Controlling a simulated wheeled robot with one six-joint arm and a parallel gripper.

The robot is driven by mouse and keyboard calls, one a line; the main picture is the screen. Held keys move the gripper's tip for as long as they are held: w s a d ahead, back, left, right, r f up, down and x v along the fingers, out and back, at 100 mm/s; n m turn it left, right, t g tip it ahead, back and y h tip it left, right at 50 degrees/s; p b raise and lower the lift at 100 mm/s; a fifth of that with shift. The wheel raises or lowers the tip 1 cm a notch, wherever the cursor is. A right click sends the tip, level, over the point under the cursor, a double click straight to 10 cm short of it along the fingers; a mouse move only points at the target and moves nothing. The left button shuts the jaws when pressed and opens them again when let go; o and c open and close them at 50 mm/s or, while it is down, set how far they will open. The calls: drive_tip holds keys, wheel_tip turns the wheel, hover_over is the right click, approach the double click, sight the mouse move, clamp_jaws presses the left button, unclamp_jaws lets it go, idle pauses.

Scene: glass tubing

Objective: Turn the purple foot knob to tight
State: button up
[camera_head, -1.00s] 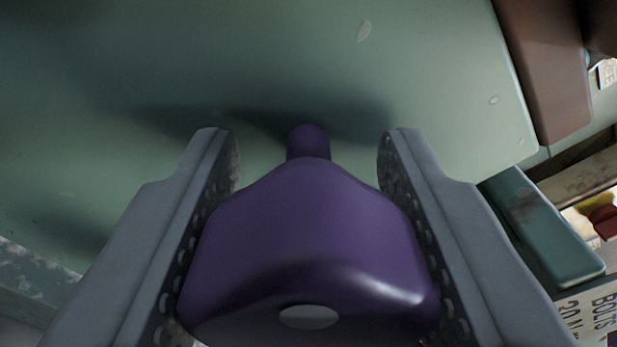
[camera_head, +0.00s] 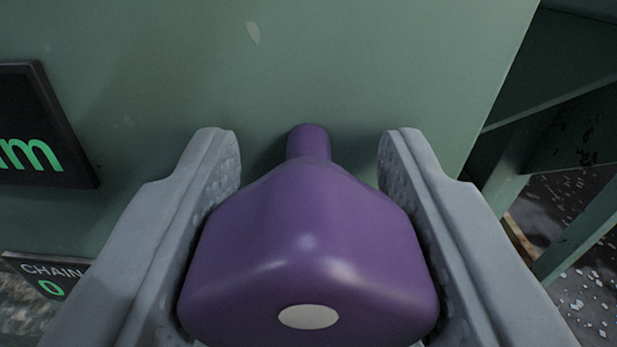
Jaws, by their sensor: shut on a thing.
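The purple knob (camera_head: 308,235) fills the lower middle of the view. It has a broad, faceted body with a pale round spot (camera_head: 308,317) on its near face and a narrow purple stem (camera_head: 308,143) at its far end. The stem points toward a green panel (camera_head: 330,60); I cannot tell whether it enters the panel. My gripper (camera_head: 309,160) is shut on the knob, with one grey finger along each side of its body. The lower part of the knob is cut off by the frame edge.
A dark display (camera_head: 40,125) with green lettering is at the left on the panel. A small sign reading "CHAIN 0" (camera_head: 45,275) is below it. Green frame bars (camera_head: 575,240) and a speckled dark floor (camera_head: 570,285) show at the right, past the panel's edge.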

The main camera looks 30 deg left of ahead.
drive_tip(key=shift+d+f+m, duration=0.1)
drive_tip(key=shift+f+m, duration=0.15)
drive_tip(key=shift+m, duration=0.25)
drive_tip(key=o, duration=0.9)
drive_tip(key=shift+o, duration=0.2)
drive_tip(key=shift+r, duration=0.1)
drive_tip(key=v, duration=1.7)
drive_tip(key=shift+s, duration=0.2)
drive_tip(key=shift+d, duration=0.15)
